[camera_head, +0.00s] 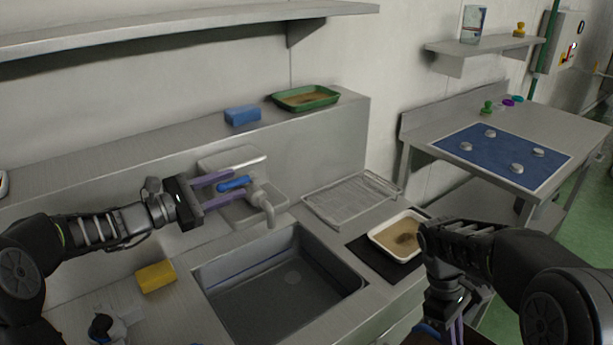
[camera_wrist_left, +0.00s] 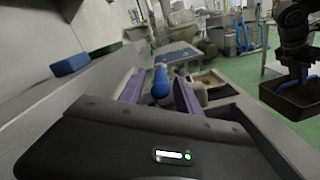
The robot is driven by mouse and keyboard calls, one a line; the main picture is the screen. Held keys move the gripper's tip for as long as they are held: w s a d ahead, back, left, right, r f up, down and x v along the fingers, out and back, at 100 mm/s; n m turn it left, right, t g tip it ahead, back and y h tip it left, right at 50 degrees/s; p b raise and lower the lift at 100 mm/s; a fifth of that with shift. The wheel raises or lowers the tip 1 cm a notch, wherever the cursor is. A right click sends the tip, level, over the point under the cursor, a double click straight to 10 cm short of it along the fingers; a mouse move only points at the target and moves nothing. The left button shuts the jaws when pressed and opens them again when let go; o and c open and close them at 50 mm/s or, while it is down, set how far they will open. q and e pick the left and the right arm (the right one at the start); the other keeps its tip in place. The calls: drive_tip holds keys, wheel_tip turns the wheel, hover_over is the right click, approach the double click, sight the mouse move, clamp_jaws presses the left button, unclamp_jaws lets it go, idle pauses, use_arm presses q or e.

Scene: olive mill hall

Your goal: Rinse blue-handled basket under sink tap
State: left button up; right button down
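My left gripper (camera_head: 232,186) is above the back of the sink, its purple fingers apart. The tap's blue lever (camera_head: 236,184) lies between or just beyond them; the left wrist view shows the blue lever (camera_wrist_left: 160,82) between the fingers with gaps. The grey tap spout (camera_head: 264,203) points down over the empty-looking sink (camera_head: 283,312). My right gripper (camera_head: 456,332) points down at the front right. In the left wrist view, my right gripper (camera_wrist_left: 301,72) is at a dark brownish basket (camera_wrist_left: 296,100) with a blue handle part (camera_wrist_left: 281,81), apparently gripping it in the air. The fingertips' contact is hard to see.
A yellow sponge (camera_head: 156,277) lies left of the sink. A wire drying rack (camera_head: 352,199) and a white tray (camera_head: 384,240) on a dark mat stand right of it. A blue block (camera_head: 242,116) and green tray (camera_head: 306,97) sit on the ledge behind. A side table (camera_head: 586,149) is farther right.

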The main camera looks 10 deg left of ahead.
use_arm(q)
drive_tip(key=shift+w+d, duration=0.4)
drive_tip(key=shift+w, duration=0.05)
drive_tip(key=shift+c, duration=0.6)
clamp_jaws()
idle(0.6)
